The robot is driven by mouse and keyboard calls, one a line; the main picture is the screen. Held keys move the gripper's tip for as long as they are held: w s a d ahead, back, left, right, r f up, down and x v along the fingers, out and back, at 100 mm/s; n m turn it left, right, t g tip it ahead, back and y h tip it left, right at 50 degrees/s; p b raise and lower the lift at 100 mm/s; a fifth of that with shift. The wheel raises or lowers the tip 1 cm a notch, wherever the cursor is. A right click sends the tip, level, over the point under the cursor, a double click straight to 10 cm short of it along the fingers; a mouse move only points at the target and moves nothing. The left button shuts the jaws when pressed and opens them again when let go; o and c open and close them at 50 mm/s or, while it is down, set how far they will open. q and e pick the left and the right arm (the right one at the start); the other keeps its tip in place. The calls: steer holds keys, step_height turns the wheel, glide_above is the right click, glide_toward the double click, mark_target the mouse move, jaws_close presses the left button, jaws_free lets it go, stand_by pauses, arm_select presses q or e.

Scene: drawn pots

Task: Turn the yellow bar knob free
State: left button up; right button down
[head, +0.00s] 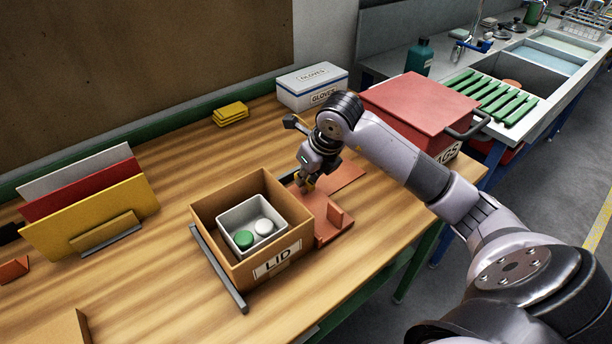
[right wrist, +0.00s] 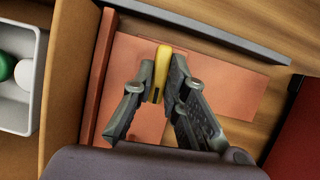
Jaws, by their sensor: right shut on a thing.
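The yellow bar knob (right wrist: 161,68) stands up between the two dark fingers of my right gripper (right wrist: 160,95) in the right wrist view. The gripper is shut on it, and its upper end shows beyond the fingertips. In the head view my right gripper (head: 307,182) is low over a red-orange plate (head: 345,178) just right of the cardboard box, and hides most of the knob. What the knob is fixed to is hidden by the fingers. My left gripper is not in view.
A cardboard box (head: 219,258) marked LID holds a grey tray (head: 225,232) with a green and a white round piece. Grey rails (head: 218,268) run beside the box. A red lidded box (head: 420,100) stands behind my arm.

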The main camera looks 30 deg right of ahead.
steer(key=n+b, duration=0.1)
steer(key=n+y+b, duration=0.1)
steer(key=n+b, duration=0.1)
steer(key=shift+w+d+f, duration=0.1)
steer(key=shift+d+f, duration=0.05)
steer(key=shift+d, duration=0.05)
steer(key=n+b, duration=0.1)
steer(key=n, duration=0.1)
steer(key=n+g+y, duration=0.1)
steer(key=n, duration=0.1)
steer(key=shift+w+y+b, duration=0.1)
steer(key=shift+y+b, duration=0.2)
steer(key=shift+b, duration=0.1)
steer(key=n+g+y+b, duration=0.1)
steer(key=n, duration=0.3)
steer(key=shift+r, duration=0.2)
steer(key=n+g, duration=0.1)
steer(key=n, duration=0.2)
steer(key=n+g+b, duration=0.1)
steer(key=n, duration=0.2)
steer(key=shift+w+g, duration=0.15)
steer(key=shift+g, duration=0.15)
steer(key=c, duration=1.6)
jaws_free()
